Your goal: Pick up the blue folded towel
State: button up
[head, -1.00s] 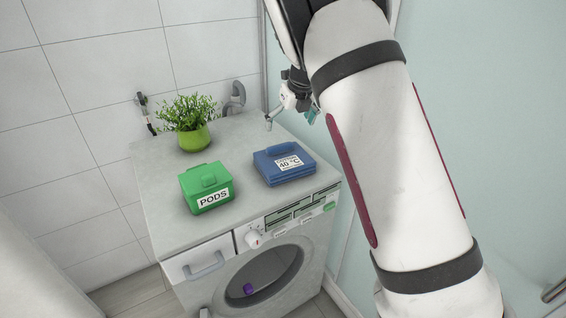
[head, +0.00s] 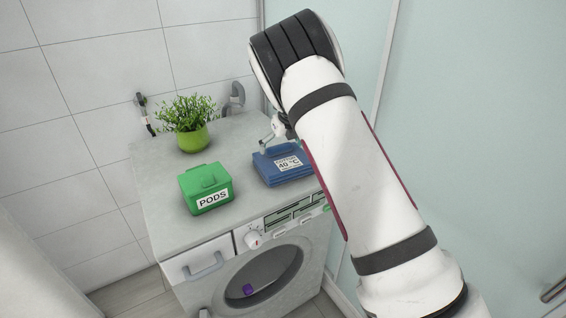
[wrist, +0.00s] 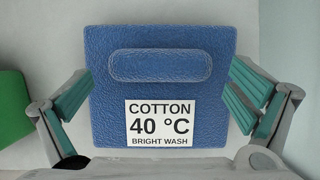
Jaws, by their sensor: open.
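The blue folded towel (head: 282,168) lies on top of the washing machine (head: 160,222). It carries a white label reading "COTTON 40 °C BRIGHT WASH" and a rounded raised bar on its upper face. In the wrist view the towel (wrist: 170,80) fills the middle, seen from above. My gripper (wrist: 166,92) is open, with one teal-padded finger at each side edge of the towel. In the head view my gripper (head: 276,138) is over the far part of the towel, largely hidden behind my arm. Whether the fingers touch the towel cannot be told.
A green box labelled PODS (head: 207,188) stands left of the towel; its edge also shows in the wrist view (wrist: 12,108). A green potted plant (head: 190,125) stands farther back. A pale glass panel (head: 330,60) rises to the right.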

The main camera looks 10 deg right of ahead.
jog(key=c, duration=1.8)
jog(key=shift+r, duration=0.15)
